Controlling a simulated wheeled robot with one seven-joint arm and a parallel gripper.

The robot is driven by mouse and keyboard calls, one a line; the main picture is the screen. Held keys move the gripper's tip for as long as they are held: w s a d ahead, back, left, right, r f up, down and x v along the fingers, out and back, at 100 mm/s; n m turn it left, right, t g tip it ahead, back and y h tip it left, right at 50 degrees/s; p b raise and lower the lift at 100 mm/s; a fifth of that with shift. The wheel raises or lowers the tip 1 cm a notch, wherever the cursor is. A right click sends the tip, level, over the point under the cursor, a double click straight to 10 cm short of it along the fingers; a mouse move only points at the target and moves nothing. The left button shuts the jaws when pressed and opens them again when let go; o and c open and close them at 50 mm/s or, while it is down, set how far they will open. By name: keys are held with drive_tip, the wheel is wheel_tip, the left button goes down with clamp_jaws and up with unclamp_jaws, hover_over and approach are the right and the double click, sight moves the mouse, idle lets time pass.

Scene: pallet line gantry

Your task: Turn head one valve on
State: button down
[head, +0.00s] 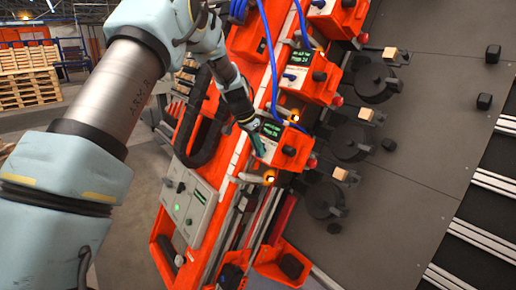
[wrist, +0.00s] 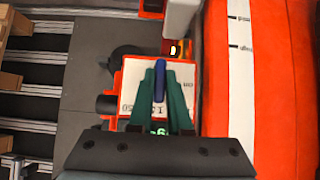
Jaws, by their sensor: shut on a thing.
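The lowest orange print head (head: 290,150) has a small lit display (head: 271,130), and my gripper (head: 256,144) is at its left side. In the wrist view, my gripper's green fingers (wrist: 160,88) are closed on a blue valve lever (wrist: 160,70) standing in front of the head's white labelled face (wrist: 132,88). The lever points away from my wrist, and its base is hidden between the fingers. In the head view my gripper hides this lever. The words on the display are too small to read surely.
Two similar heads, a middle one (head: 318,82) and an upper one (head: 338,18), sit above with blue levers. Blue hoses (head: 272,50) hang close to my arm. A grey control box (head: 190,205) is lower left. Dark round rollers (head: 325,198) stand right of the heads.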

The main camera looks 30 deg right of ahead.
idle(0.4)
drive_tip(key=n+g, duration=0.2)
drive_tip(key=n, duration=0.1)
drive_tip(key=shift+w+g+h, duration=0.25)
drive_tip(key=shift+g+h, duration=0.15)
drive_tip(key=shift+w+a+f+n+g+h+b, duration=0.1)
drive_tip(key=shift+n+g+h+b, duration=0.85)
drive_tip(key=shift+n, duration=0.7)
drive_tip(key=shift+s+a+f+n+g+h+b, duration=0.15)
drive_tip(key=shift+n+g+h+b, duration=0.6)
drive_tip(key=shift+n+h, duration=0.7)
drive_tip(key=shift+w+f+n+g+h+b, duration=0.15)
drive_tip(key=shift+n+g+h+b, duration=0.7)
drive_tip(key=shift+n, duration=1.05)
drive_tip(key=shift+r, duration=0.1)
drive_tip(key=c, duration=0.9)
unclamp_jaws()
drive_tip(key=shift+o, duration=0.2)
